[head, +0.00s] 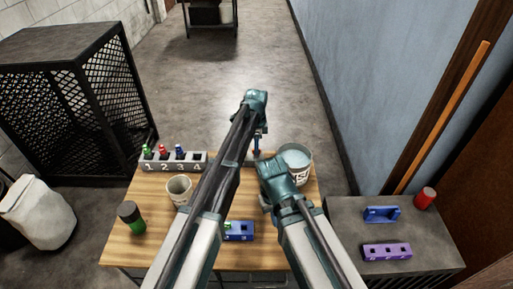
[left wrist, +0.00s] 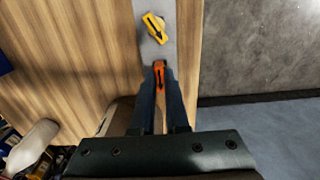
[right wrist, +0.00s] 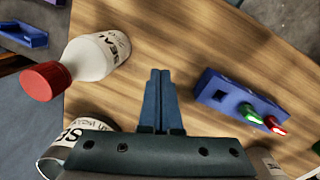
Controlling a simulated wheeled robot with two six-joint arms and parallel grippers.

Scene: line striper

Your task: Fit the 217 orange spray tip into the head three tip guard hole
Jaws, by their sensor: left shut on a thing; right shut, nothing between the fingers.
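My left gripper (left wrist: 160,68) is shut on an orange spray tip (left wrist: 159,77) with a black arrow. In the head view the left gripper (head: 257,150) points down over the far table edge. Ahead of it in the left wrist view, a yellow tip (left wrist: 153,28) with a black arrow sits on a grey strip (left wrist: 171,48) along the table edge. My right gripper (right wrist: 159,75) is shut and empty above the table. A grey block (head: 176,168) numbered 1 to 4 carries green, red and blue tips; position 4 shows an empty square hole. I cannot make out which hole is head three's guard.
A blue block (right wrist: 229,99) with green and red tips and one empty hole lies below my right gripper. A red-capped white bottle (right wrist: 97,57) stands beside it. A bucket (head: 297,160) and a cup (head: 178,191) stand on the table. A purple block (head: 386,252) lies on the side cabinet.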

